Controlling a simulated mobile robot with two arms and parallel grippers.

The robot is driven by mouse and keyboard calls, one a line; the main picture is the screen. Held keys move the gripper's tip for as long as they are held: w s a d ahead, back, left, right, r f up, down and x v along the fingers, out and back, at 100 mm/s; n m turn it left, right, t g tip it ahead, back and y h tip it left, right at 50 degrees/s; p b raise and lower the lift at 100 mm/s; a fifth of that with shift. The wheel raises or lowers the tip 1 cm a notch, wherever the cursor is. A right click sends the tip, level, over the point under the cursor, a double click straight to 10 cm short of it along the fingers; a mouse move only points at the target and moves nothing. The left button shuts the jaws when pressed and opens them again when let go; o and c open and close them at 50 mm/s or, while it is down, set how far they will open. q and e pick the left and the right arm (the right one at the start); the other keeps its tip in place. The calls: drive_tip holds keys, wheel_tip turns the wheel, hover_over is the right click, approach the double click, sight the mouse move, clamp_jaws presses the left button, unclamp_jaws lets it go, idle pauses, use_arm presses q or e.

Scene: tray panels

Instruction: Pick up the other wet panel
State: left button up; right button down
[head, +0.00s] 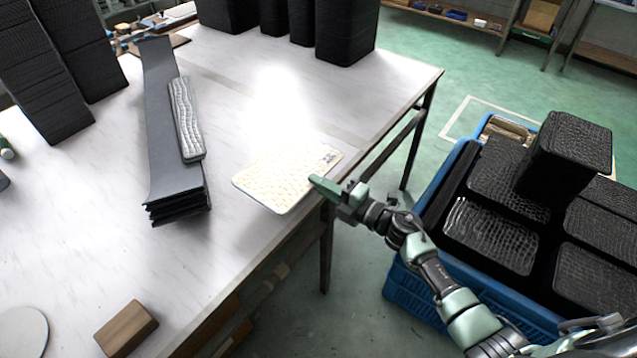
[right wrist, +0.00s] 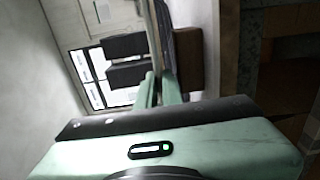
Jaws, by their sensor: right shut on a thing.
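A cream, textured panel (head: 280,182) with rounded corners and a small dark mark lies flat at or just over the right edge of the white table. My right gripper (head: 322,186) is shut on its near right edge. In the right wrist view the panel shows edge-on as a thin strip (right wrist: 162,45) between the green fingers (right wrist: 158,88). I cannot tell whether it touches the table or whether it is wet. My left gripper is not in view.
A blue crate (head: 402,284) with several black textured panels stands on the floor at right. On the table (head: 240,255) are long grey strips (head: 162,110) with a grey textured piece (head: 186,118), a brown block (head: 126,328) and black stacks (head: 345,30). The front middle is clear.

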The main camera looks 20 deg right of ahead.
drive_tip(key=s+d+r+p, duration=0.4)
drive_tip(key=s+d, duration=0.1)
drive_tip(key=s, duration=0.1)
idle(0.4)
drive_tip(key=shift+s, duration=0.1)
